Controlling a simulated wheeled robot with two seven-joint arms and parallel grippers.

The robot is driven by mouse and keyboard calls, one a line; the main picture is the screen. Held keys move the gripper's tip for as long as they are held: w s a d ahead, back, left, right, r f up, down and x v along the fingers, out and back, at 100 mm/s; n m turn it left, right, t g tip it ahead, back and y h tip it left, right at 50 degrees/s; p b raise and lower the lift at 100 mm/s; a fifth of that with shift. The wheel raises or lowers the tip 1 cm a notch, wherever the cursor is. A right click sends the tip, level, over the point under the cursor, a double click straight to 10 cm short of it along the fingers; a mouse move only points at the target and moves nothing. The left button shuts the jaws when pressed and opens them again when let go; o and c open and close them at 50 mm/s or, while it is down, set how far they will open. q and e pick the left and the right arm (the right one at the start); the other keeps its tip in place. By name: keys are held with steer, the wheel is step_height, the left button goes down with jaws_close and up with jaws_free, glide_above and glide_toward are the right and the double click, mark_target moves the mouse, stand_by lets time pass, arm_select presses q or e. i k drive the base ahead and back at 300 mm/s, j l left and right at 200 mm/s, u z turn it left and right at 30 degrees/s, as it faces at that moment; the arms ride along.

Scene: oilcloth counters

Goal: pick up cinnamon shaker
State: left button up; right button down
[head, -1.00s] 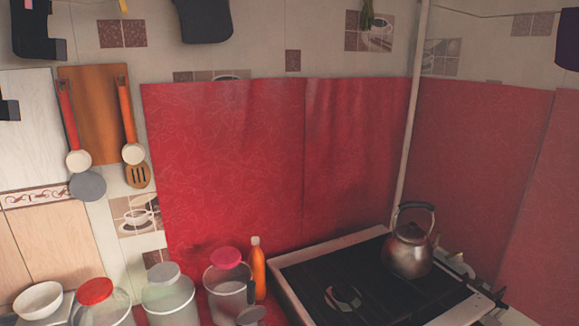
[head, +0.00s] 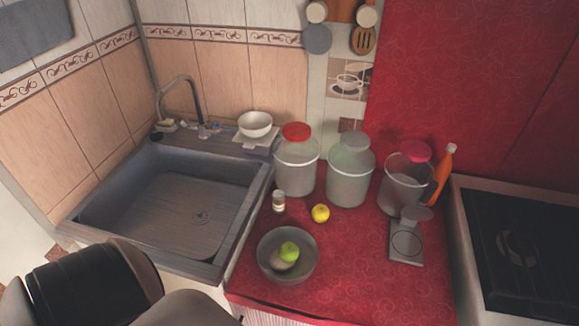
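A small jar (head: 278,201) with a pale body and a light top stands upright on the red counter, just right of the sink. It looks like the cinnamon shaker, but it is too small to read a label. It stands in front of a large clear jar with a red lid (head: 297,162) and left of a yellow fruit (head: 320,213). Part of my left arm shows at the lower left, well away from the jar. Neither gripper is in view.
A grey bowl (head: 268,272) with fruit stands in front of the small jar. More lidded jars (head: 350,172), an orange bottle (head: 441,178) and a kitchen scale (head: 406,246) stand to the right. The sink (head: 115,190) is empty. The front right counter (head: 370,290) is clear.

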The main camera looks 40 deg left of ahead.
mark_target(279, 195)
steer(key=u, duration=1.35)
